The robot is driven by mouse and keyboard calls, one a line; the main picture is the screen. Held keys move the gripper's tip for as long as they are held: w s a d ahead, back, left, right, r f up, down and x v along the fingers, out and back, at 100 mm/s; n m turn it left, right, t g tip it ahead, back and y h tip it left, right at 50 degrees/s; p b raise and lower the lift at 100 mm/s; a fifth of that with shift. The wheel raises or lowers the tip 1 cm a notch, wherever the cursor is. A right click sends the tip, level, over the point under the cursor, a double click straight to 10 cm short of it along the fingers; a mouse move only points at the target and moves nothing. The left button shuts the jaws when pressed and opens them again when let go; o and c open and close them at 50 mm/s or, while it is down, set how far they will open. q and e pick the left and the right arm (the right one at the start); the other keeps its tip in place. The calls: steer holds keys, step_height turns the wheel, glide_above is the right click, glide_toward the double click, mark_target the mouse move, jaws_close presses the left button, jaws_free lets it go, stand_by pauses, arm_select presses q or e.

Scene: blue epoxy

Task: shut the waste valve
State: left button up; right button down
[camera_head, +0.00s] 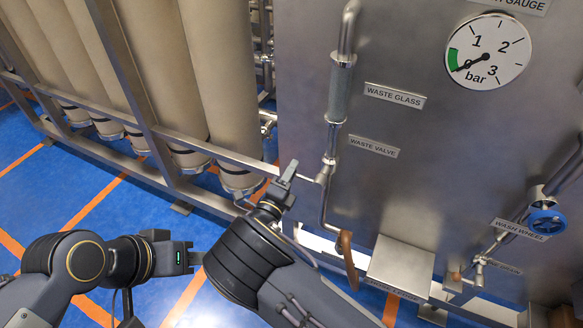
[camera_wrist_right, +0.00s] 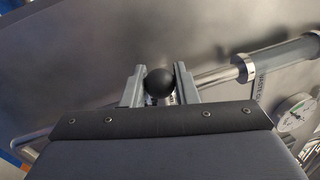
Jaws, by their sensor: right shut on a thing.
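The waste valve (camera_head: 328,168) sits on the vertical steel pipe on the panel, beside its "WASTE VALVE" label (camera_head: 373,146). A short steel lever reaches left from it. My right gripper (camera_head: 288,174) is at the lever's left end in the head view, where its body hides the knob. In the right wrist view a black ball knob (camera_wrist_right: 158,82) is between the two fingers of the right gripper (camera_wrist_right: 159,88), which is shut on it. My left gripper (camera_head: 190,259) hangs over the blue floor at lower left, away from the valve; its jaw opening is unclear.
The waste glass (camera_head: 340,92) is above the valve on the same pipe. A pressure gauge (camera_head: 488,51) is at upper right, a blue wash wheel (camera_head: 547,220) at right. A steel frame (camera_head: 145,90) with tan columns stands left.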

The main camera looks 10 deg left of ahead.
steer(key=shift+f+n, duration=0.35)
steer(key=shift+n, duration=0.15)
steer(key=shift+f, duration=0.1)
steer(key=c, duration=1.2)
jaws_free()
steer(key=b+v, duration=0.1)
steer(key=v, duration=0.7)
